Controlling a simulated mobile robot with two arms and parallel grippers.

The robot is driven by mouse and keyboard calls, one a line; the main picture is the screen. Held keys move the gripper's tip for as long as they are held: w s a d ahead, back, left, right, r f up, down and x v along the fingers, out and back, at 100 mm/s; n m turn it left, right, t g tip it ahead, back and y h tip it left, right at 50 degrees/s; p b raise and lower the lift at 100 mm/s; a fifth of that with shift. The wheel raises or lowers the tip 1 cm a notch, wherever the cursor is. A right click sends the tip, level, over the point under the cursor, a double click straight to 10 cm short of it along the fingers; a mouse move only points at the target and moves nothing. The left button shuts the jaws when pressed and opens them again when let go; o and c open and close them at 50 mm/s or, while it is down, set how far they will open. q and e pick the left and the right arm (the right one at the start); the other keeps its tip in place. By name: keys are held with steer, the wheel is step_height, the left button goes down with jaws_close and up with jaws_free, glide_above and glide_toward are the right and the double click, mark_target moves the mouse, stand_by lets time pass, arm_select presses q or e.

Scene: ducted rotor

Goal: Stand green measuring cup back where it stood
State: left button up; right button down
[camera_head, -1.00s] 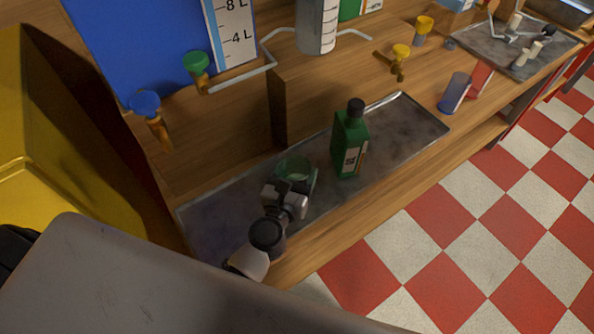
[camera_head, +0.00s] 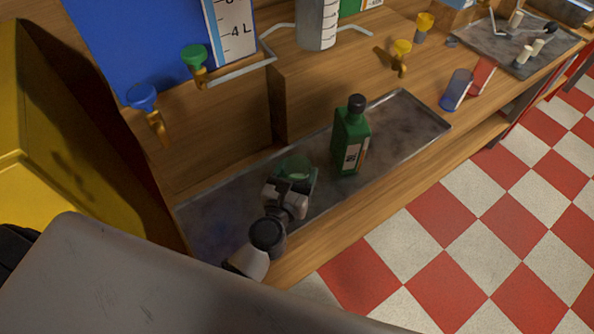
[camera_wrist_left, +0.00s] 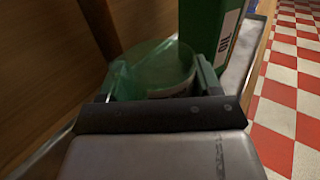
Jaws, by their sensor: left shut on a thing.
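The green measuring cup (camera_head: 294,167) is a translucent green cup at the end of my left gripper (camera_head: 291,180), over the metal tray (camera_head: 409,122) on the wooden counter. In the left wrist view the cup (camera_wrist_left: 155,65) sits between the two fingers of my left gripper (camera_wrist_left: 152,84), which is shut on it. The gripper hides the cup's lower part, so I cannot tell whether it touches the tray. A green bottle (camera_head: 351,138) with a black cap stands on the tray just right of the cup. My right gripper is not in view.
Blue (camera_head: 141,97) and green (camera_head: 193,57) taps stick out on the left above the tray. A blue cup (camera_head: 456,90) and a red cup (camera_head: 482,76) are on the counter to the right. The tray's right part is clear.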

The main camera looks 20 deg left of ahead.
arm_select(q)
steer(key=shift+f, duration=0.15)
steer(key=o, duration=1)
steer(key=shift+o, duration=0.5)
steer(key=shift+s, duration=0.1)
steer(key=shift+s+f, duration=0.1)
steer(key=shift+s, duration=0.25)
steer(key=s+b, duration=0.3)
steer(key=s, duration=0.6)
steer(key=shift+a+b, duration=0.15)
steer(key=shift+b, duration=0.25)
steer(key=shift+s, duration=0.5)
